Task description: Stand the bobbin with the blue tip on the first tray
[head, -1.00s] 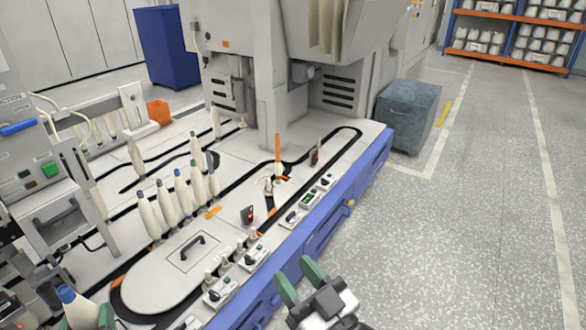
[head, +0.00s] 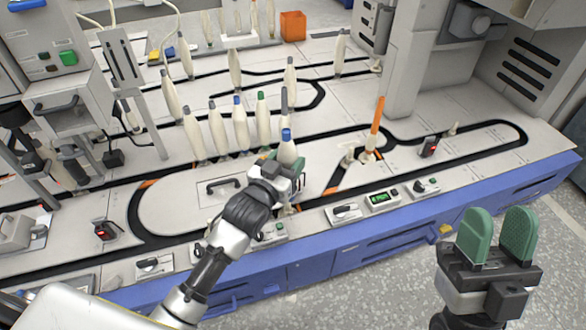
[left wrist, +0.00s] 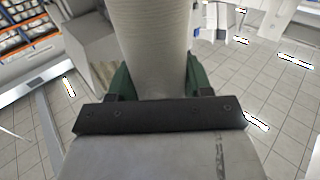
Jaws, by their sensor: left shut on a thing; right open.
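My left gripper (head: 283,168) is shut on a cream bobbin with a blue tip (head: 287,150) and holds it upright over the front part of the track. In the left wrist view the bobbin's pale ribbed body (left wrist: 155,45) stands between the green fingers. Its lower end is hidden behind the gripper in the head view. Small pegs (head: 348,158) stand on the track just right of it; I cannot tell which tray is the first. My right gripper (head: 498,238) is open and empty, in front of the blue table edge.
A row of upright bobbins (head: 217,128) stands behind my left gripper, one with a blue tip (head: 239,125), another green. Control boxes (head: 382,201) line the front edge. The track's right end (head: 490,140) is mostly clear.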

